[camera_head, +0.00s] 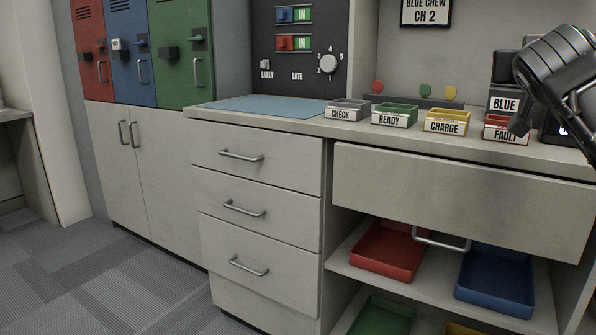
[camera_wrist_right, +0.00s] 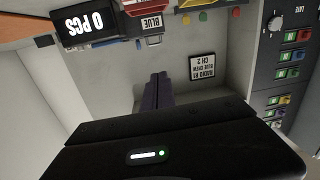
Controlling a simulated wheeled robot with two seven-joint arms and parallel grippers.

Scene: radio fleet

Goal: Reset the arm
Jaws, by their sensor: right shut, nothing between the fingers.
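My left gripper is not in view.
Small trays labelled check (camera_head: 349,106), ready (camera_head: 394,118), charge (camera_head: 447,124) and fault (camera_head: 504,136) line the counter. Below, a wide drawer (camera_head: 450,195) juts out over shelves with a red tray (camera_head: 388,252) and a blue tray (camera_head: 495,282). The blue mat (camera_head: 265,106) is bare.

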